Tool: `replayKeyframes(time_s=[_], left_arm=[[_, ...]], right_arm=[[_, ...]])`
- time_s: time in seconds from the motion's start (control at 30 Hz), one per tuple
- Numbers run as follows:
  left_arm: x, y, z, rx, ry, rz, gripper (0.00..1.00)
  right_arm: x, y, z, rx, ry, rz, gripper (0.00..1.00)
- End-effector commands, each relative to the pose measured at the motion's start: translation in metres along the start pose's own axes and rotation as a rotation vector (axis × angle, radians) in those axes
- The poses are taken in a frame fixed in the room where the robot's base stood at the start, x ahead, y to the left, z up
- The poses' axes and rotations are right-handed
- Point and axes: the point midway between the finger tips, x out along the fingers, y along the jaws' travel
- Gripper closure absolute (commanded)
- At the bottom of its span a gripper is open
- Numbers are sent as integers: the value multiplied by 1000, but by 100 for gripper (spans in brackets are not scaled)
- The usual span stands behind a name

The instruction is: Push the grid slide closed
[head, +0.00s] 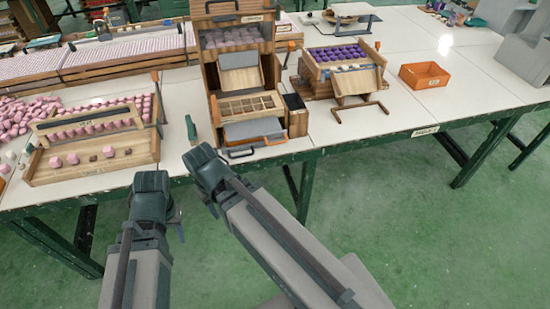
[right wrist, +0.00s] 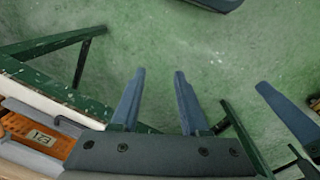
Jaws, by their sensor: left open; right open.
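The wooden dispenser (head: 210,75) stands at the table's middle with pink pieces in its hopper. The grid slide (head: 247,107), a wooden frame with rows of compartments, sits low at its front and appears to stick out toward me. A grey plate (head: 252,128) and an orange tray with a dark handle lie below it. My left gripper (head: 152,212) is open and empty in front of the table's edge, left of the dispenser. My right gripper (right wrist: 160,78) is open and empty, its fingers over the floor. The orange tray (right wrist: 48,133) shows at lower left of that view.
A wooden rack (head: 90,172) with pink pieces stands at left. A second wooden stand (head: 340,55) with purple pieces and an orange bin (head: 424,76) are at right. A small dark box (head: 296,115) adjoins the dispenser. The table front is clear at right.

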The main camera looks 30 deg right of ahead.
Motion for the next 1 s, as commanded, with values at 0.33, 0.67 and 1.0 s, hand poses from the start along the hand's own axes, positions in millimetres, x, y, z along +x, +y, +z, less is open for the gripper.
replayKeyframes(time_s=[0.33, 0.67, 1.0], left_arm=[[133, 12, -8, 1, 0, -2, 55], [230, 22, -14, 1, 0, -4, 55], [273, 26, -16, 2, 0, -5, 55]], right_arm=[[136, 30, -13, 98, 26, 5, 55], [232, 79, -23, 195, 25, 142, 55], [226, 164, -42, 305, 19, 691, 55]])
